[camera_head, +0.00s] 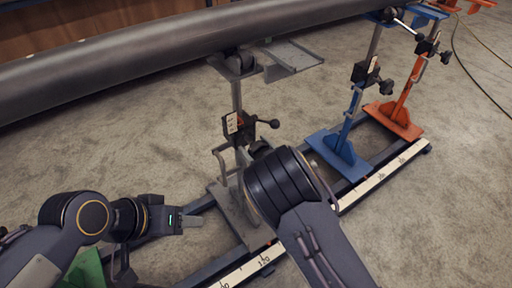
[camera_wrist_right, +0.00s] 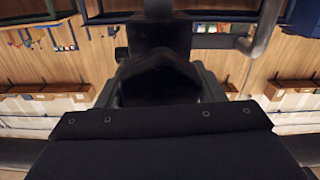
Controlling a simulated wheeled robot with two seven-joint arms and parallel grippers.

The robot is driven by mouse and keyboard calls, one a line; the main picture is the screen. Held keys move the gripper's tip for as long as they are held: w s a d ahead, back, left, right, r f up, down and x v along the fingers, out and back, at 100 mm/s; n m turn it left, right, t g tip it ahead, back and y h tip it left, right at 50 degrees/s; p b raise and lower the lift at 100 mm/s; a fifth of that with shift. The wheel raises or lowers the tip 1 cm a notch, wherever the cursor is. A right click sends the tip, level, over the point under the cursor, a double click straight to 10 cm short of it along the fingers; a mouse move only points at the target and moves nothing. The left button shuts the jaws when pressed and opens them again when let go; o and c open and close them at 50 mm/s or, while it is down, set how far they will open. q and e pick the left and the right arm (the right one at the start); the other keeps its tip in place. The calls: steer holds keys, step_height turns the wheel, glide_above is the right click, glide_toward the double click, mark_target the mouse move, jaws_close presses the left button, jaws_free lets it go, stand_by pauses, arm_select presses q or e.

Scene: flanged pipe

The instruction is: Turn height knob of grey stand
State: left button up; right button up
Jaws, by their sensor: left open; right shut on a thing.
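The grey stand (camera_head: 237,98) is upright under the pipe, with a dark clamp block and a white label on its post. A black handle with a round end (camera_head: 272,123) sticks out to the right of the block. My right gripper (camera_head: 256,150) is just below this handle, mostly hidden behind my right wrist. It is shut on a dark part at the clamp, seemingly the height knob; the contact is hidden. In the right wrist view, the dark gripper body (camera_wrist_right: 160,140) fills the lower middle. My left gripper (camera_head: 190,220) is open and empty, low left of the stand's base.
A long grey pipe (camera_head: 130,60) crosses overhead. A blue stand (camera_head: 345,145) and an orange stand (camera_head: 395,112) stand to the right on the rail with a white scale (camera_head: 380,177). A green base (camera_head: 85,268) is at lower left. Carpet is clear at right.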

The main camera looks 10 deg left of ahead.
steer(key=shift+f+n+b, duration=0.15)
steer(key=shift+n+b, duration=0.35)
steer(key=shift+b, duration=0.35)
steer(key=n+b, duration=0.6)
steer(key=b, duration=0.1)
steer(key=shift+f+n, duration=0.1)
steer(key=shift+n, duration=0.3)
steer(key=shift+s+a+n+b, duration=0.1)
steer(key=shift+n+b, duration=1.8)
steer(key=shift+b, duration=0.1)
steer(key=o, duration=1)
